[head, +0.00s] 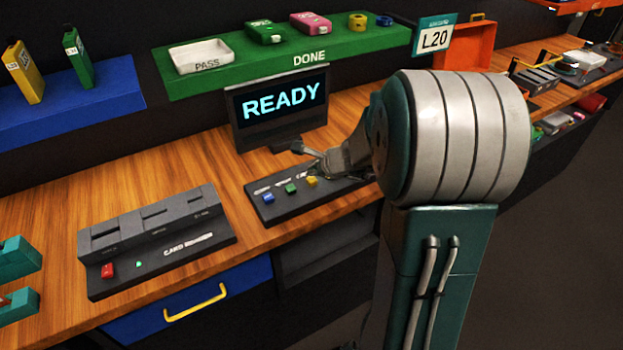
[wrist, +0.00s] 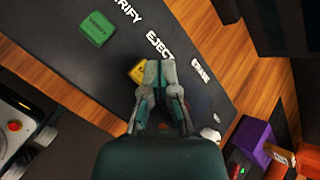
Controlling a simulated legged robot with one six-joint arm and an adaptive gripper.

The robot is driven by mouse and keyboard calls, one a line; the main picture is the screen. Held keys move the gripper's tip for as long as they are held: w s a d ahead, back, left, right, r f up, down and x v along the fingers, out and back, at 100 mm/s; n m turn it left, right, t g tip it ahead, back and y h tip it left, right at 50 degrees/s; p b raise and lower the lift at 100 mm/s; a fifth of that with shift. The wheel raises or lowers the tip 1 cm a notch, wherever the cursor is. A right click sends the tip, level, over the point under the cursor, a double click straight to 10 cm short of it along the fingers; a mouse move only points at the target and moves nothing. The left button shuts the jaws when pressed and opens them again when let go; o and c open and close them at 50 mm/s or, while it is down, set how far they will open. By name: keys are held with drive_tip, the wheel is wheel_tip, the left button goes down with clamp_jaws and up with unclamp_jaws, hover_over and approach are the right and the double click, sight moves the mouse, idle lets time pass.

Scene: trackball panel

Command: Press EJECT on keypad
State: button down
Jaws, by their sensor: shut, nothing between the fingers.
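The dark keypad panel (head: 330,192) lies on the wooden counter in front of the READY screen, with blue, green and yellow buttons showing in the head view. The yellow button (head: 312,181) is the one beside the EJECT label in the wrist view, where the yellow button (wrist: 136,73) is partly hidden by my fingers. The green VERIFY button (wrist: 97,29) is up and left of it. My gripper (wrist: 161,68) is shut and empty, its tips overlapping the yellow button's right edge in the picture; contact cannot be told. My gripper (head: 305,150) appears above the panel in the head view.
The READY screen (head: 279,106) stands behind the keypad. A card reader (head: 160,240) sits to the left. A green DONE shelf (head: 240,76) runs behind. In the wrist view, a purple object (wrist: 248,140) lies at lower right. Bare counter separates reader and keypad.

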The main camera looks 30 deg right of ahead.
sight(314, 180)
drive_tip(key=shift+f, duration=0.1)
drive_tip(key=shift+f, duration=0.3)
drive_tip(key=shift+f, duration=0.5)
idle(0.8)
drive_tip(key=shift+r, duration=1)
drive_tip(key=shift+r, duration=2.5)
